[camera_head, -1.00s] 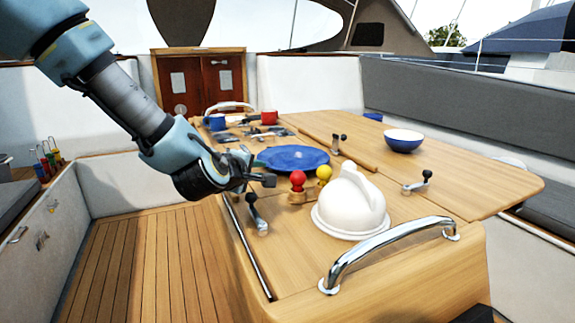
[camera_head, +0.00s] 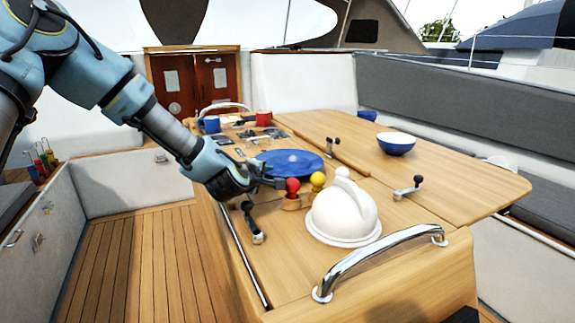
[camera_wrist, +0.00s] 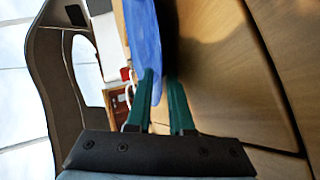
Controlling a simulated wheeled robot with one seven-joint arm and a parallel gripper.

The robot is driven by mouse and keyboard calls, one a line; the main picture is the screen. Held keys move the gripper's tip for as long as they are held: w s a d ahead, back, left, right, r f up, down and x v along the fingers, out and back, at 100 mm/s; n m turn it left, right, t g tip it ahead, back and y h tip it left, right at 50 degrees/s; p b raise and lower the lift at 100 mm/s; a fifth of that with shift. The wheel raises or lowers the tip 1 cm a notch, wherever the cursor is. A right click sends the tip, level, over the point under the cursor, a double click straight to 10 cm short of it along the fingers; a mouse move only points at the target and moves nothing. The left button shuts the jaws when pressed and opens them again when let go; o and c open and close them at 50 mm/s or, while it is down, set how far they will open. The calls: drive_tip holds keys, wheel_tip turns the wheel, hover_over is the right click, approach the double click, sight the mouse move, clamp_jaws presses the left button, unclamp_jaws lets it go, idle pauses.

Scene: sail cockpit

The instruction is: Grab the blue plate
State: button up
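The blue plate (camera_head: 291,160) lies on the wooden cockpit table, on its near left half. My gripper (camera_head: 274,183) is at the plate's near left rim, low over the table. In the wrist view the two green fingers of my gripper (camera_wrist: 162,85) stand apart. The blue plate (camera_wrist: 146,40) shows edge-on at their tips, its rim seemingly between them and close to the left finger. I cannot tell whether a finger touches it.
A red knob (camera_head: 292,186) and a yellow knob (camera_head: 317,180) stand beside the plate, near a white dome (camera_head: 343,215). A steel handrail (camera_head: 375,262) is in front. A winch handle (camera_head: 252,224) lies left. Mugs stand behind; a bowl (camera_head: 396,144) sits right.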

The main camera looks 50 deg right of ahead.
clamp_jaws()
drive_tip(key=shift+r, duration=0.1)
idle(1.2)
